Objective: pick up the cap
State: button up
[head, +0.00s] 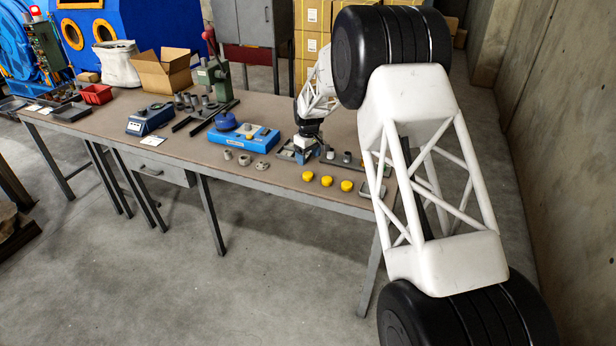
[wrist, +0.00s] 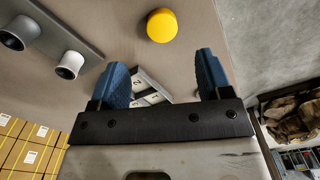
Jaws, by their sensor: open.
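Three yellow caps stand in a row near the front edge of the workbench in the head view: a left cap (head: 307,176), a middle cap (head: 326,181) and a right cap (head: 346,185). One yellow cap (wrist: 162,25) shows in the wrist view, top centre, beyond the fingertips; I cannot tell which of the three it is. My gripper (wrist: 162,76) has its two blue fingers apart with no object held between them. In the head view my gripper (head: 303,150) is over the bench, just behind the row of caps.
The workbench (head: 270,179) also carries a blue fixture (head: 243,138), small grey fittings (head: 244,160) and a green press (head: 213,78). In the wrist view, a grey rail with pale cylinders (wrist: 68,64) lies left of my fingers, and numbered plates (wrist: 150,88) show between them.

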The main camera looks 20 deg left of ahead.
aim_at(307, 174)
jog(key=shift+a+f, duration=0.25)
jog(key=shift+f, duration=1.3)
jog(key=shift+f, duration=0.15)
jog(key=shift+a+f, duration=0.1)
jog(key=shift+f, duration=2.35)
jog(key=shift+c, duration=0.2)
jog(key=c, duration=0.9)
